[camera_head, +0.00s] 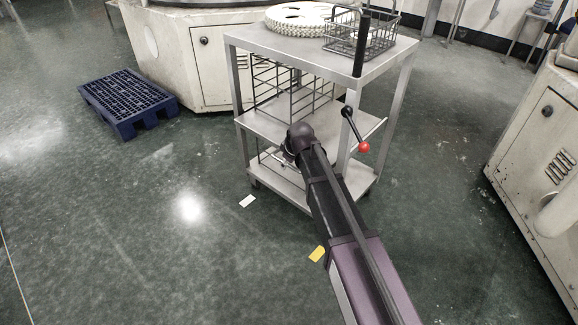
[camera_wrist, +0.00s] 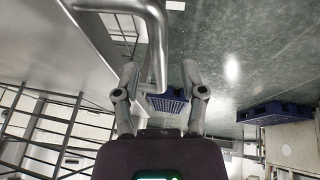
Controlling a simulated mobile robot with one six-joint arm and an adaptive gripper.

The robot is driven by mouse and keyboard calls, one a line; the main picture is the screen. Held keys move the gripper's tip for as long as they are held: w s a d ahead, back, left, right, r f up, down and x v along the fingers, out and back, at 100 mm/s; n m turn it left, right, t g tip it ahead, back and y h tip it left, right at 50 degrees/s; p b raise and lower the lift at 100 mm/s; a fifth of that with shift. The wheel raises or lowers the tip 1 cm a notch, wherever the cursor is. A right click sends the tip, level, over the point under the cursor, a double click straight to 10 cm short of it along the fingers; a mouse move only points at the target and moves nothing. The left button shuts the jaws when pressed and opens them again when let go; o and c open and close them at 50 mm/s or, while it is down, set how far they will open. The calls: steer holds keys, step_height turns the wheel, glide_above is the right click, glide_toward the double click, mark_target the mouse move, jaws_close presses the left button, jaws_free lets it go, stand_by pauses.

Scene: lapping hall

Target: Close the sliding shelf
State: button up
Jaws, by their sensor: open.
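In the head view, a grey metal shelf cart (camera_head: 243,42) stands ahead, with a middle shelf (camera_head: 262,124) and a lower shelf (camera_head: 285,187). Which one slides I cannot tell there. My arm reaches to the cart's front, and its wrist hides most of my gripper and part of the shelves. In the wrist view, my gripper (camera_wrist: 160,70) is open. A flat metal shelf surface (camera_wrist: 45,50) lies left of the handle. Contact with the handle cannot be told.
A gear-like disc (camera_head: 298,17) and a wire basket (camera_head: 350,40) sit on the cart's top. A red-tipped lever (camera_head: 363,146) shows at its front right. A blue pallet (camera_head: 125,98) lies left. Machines stand behind and at right (camera_head: 535,140). The left floor is largely clear.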

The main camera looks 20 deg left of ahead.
steer(key=shift+f, duration=0.1)
stand_by(0.3)
jaws_close()
steer(key=shift+w+a, duration=0.1)
